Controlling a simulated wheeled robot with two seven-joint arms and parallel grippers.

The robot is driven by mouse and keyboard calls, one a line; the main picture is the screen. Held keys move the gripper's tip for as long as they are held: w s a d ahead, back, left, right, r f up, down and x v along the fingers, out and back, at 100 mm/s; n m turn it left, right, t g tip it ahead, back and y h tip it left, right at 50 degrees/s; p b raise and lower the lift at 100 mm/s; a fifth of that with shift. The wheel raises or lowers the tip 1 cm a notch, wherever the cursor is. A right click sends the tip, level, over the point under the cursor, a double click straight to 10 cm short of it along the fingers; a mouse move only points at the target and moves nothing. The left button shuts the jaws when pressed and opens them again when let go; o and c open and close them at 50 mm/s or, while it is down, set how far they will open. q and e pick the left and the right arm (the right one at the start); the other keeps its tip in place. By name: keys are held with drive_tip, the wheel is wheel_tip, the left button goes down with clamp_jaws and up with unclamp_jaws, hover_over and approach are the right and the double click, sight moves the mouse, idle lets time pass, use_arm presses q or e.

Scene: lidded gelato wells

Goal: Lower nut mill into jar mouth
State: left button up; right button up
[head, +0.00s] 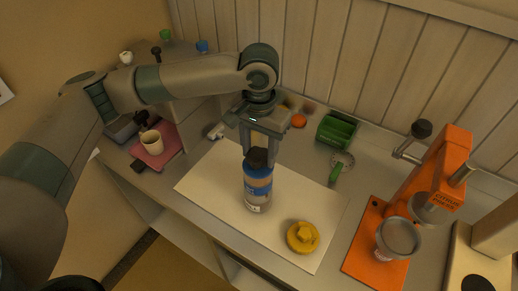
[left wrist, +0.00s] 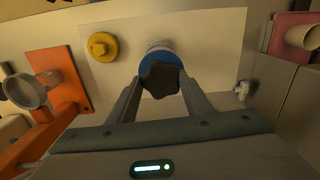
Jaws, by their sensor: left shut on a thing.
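The nut mill (head: 257,157) has a dark, lobed knob on top; the knob also shows in the left wrist view (left wrist: 160,79). My left gripper (head: 262,150) is shut on this dark top, with one finger on each side, pointing down. Directly below it the jar (head: 257,193), with a blue-and-white label, stands upright on the pale mat. A blue band lies just under the knob, and the mill appears in line with the jar mouth. I cannot tell how deep it sits, since the mouth is hidden. My right gripper is not in view.
A yellow lid (head: 302,237) lies on the pale mat (head: 215,183). An orange machine (head: 440,175) with a grey bowl (head: 398,238) stands at the right. A green bin (head: 337,130) is behind. A cup (head: 152,141) stands on a pink tray at the left. The mat's left part is clear.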

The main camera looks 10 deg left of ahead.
use_arm(q)
drive_tip(key=shift+f, duration=0.6)
drive_tip(key=o, duration=1.5)
drive_tip(key=shift+c, duration=0.2)
drive_tip(key=shift+r, duration=0.15)
drive_tip(key=shift+r, duration=2.35)
drive_tip(key=shift+r, duration=0.15)
